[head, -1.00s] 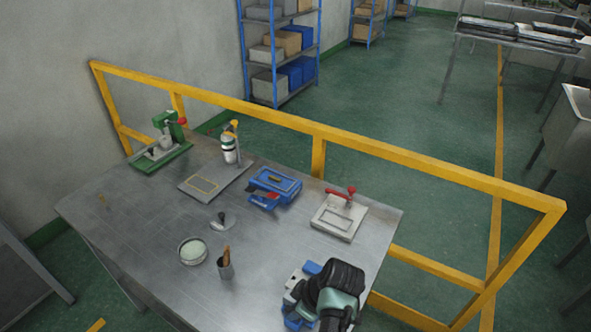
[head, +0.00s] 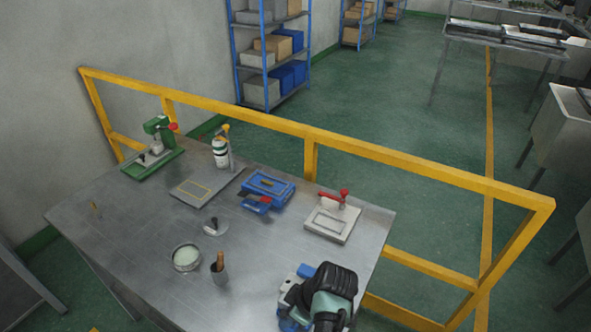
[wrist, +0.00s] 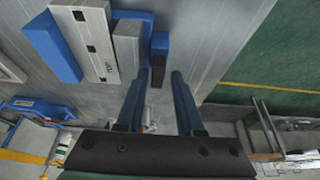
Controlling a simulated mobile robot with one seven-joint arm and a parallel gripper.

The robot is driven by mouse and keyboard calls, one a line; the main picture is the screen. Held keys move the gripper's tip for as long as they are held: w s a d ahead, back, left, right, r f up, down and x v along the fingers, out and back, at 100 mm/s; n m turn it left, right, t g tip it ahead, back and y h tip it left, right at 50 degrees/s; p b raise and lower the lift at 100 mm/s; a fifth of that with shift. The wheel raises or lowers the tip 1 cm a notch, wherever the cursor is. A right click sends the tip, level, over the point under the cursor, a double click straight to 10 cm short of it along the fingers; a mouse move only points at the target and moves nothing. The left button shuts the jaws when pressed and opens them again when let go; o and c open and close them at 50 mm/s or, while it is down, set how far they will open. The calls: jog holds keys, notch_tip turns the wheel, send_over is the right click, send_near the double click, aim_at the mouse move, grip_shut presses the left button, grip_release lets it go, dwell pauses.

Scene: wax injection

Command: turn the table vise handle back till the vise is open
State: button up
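The table vise (head: 288,300) is at the front right of the metal table in the head view, blue and light grey, partly hidden behind my dark arm end. In the wrist view its grey jaws (wrist: 92,40) and blue parts fill the upper left. My gripper (wrist: 160,75) is open, its two fingers apart beside the vise's right end, the left finger close to a small dark piece under a blue block. I cannot tell that piece apart as the handle, or whether a finger touches it. The fingertips are hidden in the head view.
A white plate with a red-handled clamp (head: 334,218) stands behind the vise. A blue box (head: 268,185), a cup with a stick (head: 219,270), a round dish (head: 186,257) and a green press (head: 153,150) are farther left. A yellow rail (head: 400,155) runs behind the table.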

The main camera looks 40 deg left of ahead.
jog(key=shift+w+r, duration=0.25)
